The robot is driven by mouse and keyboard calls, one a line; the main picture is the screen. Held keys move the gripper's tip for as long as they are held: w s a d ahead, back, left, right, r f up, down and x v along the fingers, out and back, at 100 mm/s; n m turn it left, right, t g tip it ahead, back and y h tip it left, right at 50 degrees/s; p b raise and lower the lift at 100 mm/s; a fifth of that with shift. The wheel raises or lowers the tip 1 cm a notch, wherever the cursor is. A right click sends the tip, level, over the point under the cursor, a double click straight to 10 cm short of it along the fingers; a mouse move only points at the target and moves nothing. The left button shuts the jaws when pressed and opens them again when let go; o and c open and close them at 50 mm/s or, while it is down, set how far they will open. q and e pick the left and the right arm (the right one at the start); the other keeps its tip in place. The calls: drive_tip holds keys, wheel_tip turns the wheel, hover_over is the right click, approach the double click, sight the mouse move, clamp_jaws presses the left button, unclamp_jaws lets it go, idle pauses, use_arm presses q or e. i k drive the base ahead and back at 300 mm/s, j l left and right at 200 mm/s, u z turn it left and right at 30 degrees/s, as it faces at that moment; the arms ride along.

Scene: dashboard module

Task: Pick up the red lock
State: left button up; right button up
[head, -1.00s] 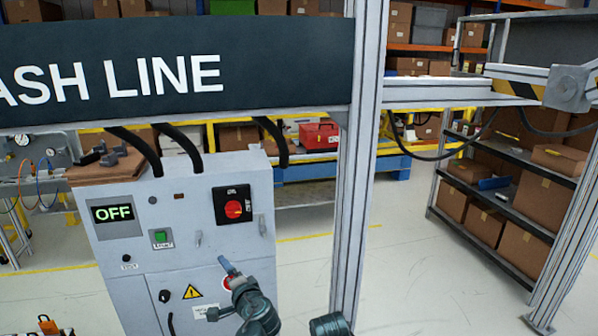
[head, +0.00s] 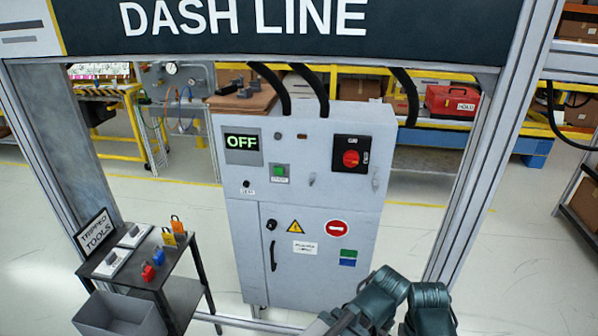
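The red lock (head: 148,272) stands on the top of a small dark table (head: 128,281) at the lower left of the head view. A blue lock (head: 158,257) is right beside it, toward the back. Only dark teal links of my arms show at the bottom right, well away from the lock. Neither gripper's fingers can be made out.
A grey bin (head: 120,314) is below in front. The grey cabinet (head: 312,198) reading OFF stands right of the table, with floor between.

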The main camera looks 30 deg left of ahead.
sight(148, 274)
drive_tip(key=u, duration=2.15)
